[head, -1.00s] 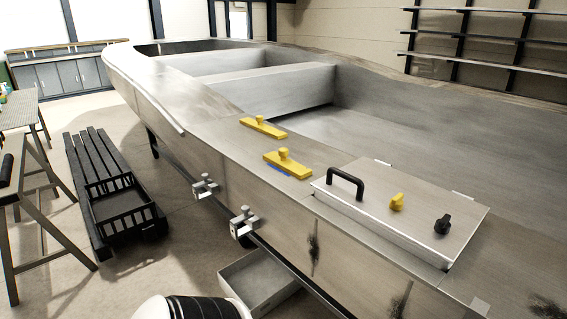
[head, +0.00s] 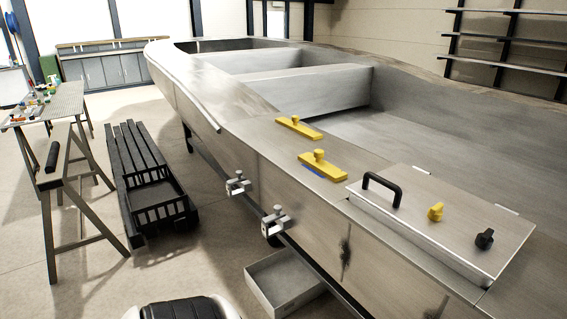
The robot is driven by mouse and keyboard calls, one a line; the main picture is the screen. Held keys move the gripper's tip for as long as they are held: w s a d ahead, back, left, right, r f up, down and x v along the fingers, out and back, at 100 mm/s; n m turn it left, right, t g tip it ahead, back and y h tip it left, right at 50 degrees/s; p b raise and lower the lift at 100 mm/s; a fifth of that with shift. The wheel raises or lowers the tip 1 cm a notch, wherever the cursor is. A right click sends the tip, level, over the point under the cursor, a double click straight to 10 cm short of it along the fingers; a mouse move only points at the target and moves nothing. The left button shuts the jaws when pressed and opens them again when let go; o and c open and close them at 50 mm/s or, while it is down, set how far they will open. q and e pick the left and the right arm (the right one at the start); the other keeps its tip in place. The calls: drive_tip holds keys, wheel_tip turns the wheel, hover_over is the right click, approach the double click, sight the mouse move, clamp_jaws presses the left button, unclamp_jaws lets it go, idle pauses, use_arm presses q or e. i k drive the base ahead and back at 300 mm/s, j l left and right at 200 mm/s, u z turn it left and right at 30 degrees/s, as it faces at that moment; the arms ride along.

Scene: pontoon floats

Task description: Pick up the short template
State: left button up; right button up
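Two yellow templates with round knobs lie on the boat's flat side deck in the head view. The far template (head: 297,128) looks slim. The near template (head: 323,168) lies closer to the hatch, with a small blue patch (head: 313,170) at its near edge. The near one looks a little shorter for its distance, but I cannot be sure which is the short template. Neither of my grippers is in view, and nothing touches the templates.
A raised hatch lid (head: 455,220) with a black handle and two knobs lies right of the templates. Two clamps (head: 238,184) (head: 276,222) stick out from the hull side. A grey tray (head: 283,284), a black slatted pallet (head: 150,175) and a sawhorse table (head: 65,105) stand on the floor.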

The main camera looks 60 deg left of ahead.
sight(314, 161)
drive_tip(key=u, duration=1.75)
drive_tip(key=j, duration=0.15)
